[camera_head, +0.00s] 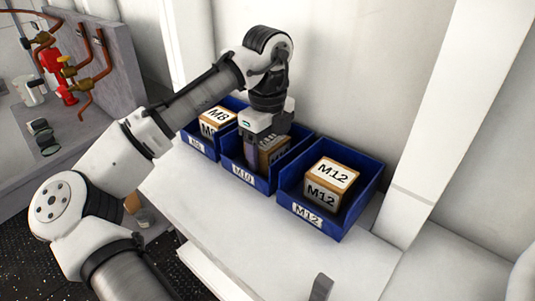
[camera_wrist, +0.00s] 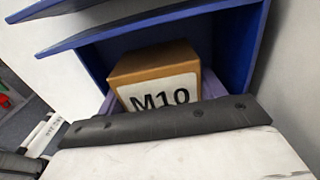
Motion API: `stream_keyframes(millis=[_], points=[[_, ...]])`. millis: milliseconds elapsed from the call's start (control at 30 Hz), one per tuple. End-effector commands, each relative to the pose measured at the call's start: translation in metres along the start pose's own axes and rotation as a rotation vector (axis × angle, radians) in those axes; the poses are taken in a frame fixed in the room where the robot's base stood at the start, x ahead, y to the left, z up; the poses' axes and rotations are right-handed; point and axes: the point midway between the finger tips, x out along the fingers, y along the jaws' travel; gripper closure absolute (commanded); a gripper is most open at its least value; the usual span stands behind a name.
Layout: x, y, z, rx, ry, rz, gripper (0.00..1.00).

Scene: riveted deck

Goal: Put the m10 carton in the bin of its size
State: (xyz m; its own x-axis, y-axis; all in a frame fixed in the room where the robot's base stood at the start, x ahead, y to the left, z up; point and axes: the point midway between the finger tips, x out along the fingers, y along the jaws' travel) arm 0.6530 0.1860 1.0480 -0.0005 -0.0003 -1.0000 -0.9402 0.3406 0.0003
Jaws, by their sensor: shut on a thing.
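The m10 carton (camera_wrist: 155,82) is a brown box with a white label reading M10. In the head view the carton (camera_head: 273,148) is inside the middle blue bin, partly hidden by my gripper. That bin (camera_head: 243,175) has a label reading M10 on its front. My gripper (camera_head: 262,160) points down into this bin and is shut on the carton. In the wrist view the bin's blue walls (camera_wrist: 240,45) stand around the carton. I cannot tell whether the carton touches the bin floor.
A blue bin (camera_head: 202,146) to the left holds a carton marked M8 (camera_head: 216,122). A blue bin (camera_head: 348,208) to the right holds a carton marked M12 (camera_head: 331,183). The white bench (camera_head: 250,240) is clear in front. A wall is close behind the bins.

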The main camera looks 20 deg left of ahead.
Motion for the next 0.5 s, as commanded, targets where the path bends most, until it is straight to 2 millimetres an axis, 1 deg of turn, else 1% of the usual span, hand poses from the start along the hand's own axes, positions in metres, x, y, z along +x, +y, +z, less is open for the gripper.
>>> stream_keyframes(millis=[133,267,300,433,500], points=[[-0.0016,-0.0001,0.0,0.0,0.0,-0.001,0.63],[0.0023,-0.0002,-0.0001,0.0,0.0,-0.002,0.63],[0.0018,-0.0001,0.0001,0.0,-0.001,-0.001,0.27],[0.0018,-0.0001,0.0001,0.0,-0.001,-0.001,0.1],[0.0017,-0.0001,0.0001,0.0,-0.001,-0.001,0.1]])
